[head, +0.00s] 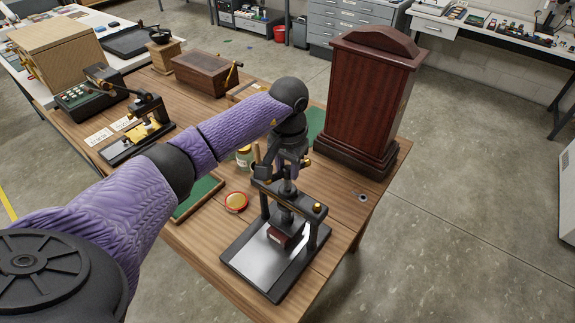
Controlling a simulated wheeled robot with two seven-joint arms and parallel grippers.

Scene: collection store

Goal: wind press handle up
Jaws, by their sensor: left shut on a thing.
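The press (314,236) stands on the front corner of the wooden table, with a black frame, two posts and a shiny grey base plate. A small dark red block (277,237) sits under its screw, on the plate. My left arm reaches in from the left, over the table. My left gripper (284,171) points down at the top of the press and is shut on the press handle there. The gripper and wrist hide most of the handle, so its exact angle cannot be told. My right gripper is out of view.
A tall dark red wooden case (367,95) stands close behind the press. A small jar (244,157) and a round red-rimmed lid (236,202) lie to its left. A black and brass device (141,130) stands further left. Open floor lies to the right.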

